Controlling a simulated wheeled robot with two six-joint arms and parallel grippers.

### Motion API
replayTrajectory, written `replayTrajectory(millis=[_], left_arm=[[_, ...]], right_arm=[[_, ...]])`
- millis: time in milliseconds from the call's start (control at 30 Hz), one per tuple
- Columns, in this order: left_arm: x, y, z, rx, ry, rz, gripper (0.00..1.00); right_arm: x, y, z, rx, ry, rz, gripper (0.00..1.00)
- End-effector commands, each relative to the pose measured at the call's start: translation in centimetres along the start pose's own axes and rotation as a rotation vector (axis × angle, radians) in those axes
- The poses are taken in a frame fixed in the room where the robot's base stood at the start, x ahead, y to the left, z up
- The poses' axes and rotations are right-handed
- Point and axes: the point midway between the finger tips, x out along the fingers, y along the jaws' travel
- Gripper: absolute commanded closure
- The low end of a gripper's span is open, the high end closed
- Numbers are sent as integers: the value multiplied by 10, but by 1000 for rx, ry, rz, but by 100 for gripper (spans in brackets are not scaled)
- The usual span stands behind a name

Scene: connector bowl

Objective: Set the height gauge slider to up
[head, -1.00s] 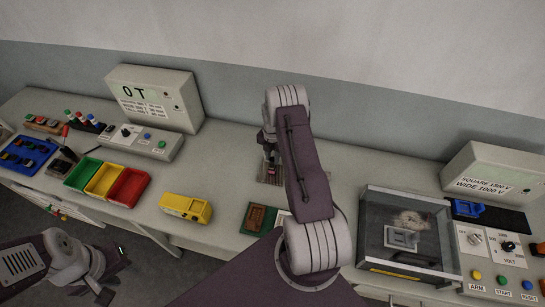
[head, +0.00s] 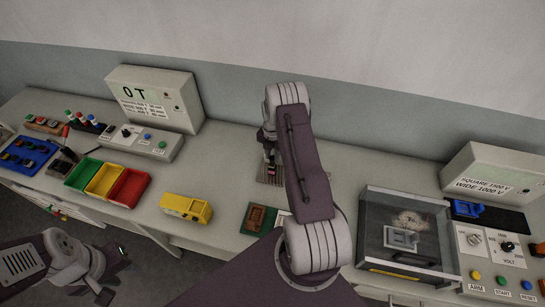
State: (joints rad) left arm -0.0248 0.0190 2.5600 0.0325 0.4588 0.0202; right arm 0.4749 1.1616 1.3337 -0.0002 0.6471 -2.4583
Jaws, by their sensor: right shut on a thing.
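The height gauge shows only in part, as a small grey ridged base plate (head: 268,178) on the bench, in the middle of the head view. My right gripper (head: 271,157) is over this plate, shut on a small dark reddish piece that appears to be the gauge slider. The piece sits above the plate, with a gap between them. My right arm hides the right side of the gauge, and its scale cannot be read. My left gripper (head: 112,278) is at the lower left, in front of the bench and away from the gauge; its jaw opening is unclear.
A yellow meter (head: 186,208) and green, yellow and red bins (head: 127,187) stand to the left. A green board with a brown block (head: 258,219) lies in front of the gauge. A clear-lidded test box (head: 405,235) stands to the right. The bench behind the gauge is clear.

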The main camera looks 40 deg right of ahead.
Motion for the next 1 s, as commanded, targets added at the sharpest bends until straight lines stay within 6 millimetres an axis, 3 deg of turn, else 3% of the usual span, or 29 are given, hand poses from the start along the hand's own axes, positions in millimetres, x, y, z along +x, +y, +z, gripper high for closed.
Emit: replayTrajectory(millis=[100,333,367,433,767,867,1000], left_arm=[[-6,0,-1,0,0,0,64],[-5,0,0,0,0,0,64],[-5,0,0,0,0,0,64],[-5,0,0,0,0,0,64],[-3,0,0,0,0,0,64],[5,0,0,0,0,0,64],[19,0,2,0,0,0,64]], right_arm=[[-18,1,1,0,-3,3,100],[-18,1,1,0,-4,3,100],[-18,1,2,0,-4,3,71],[-18,1,2,0,-5,4,52],[-19,1,1,0,-3,2,52],[-31,1,2,0,-6,5,52],[-62,1,1,0,-7,5,52]])
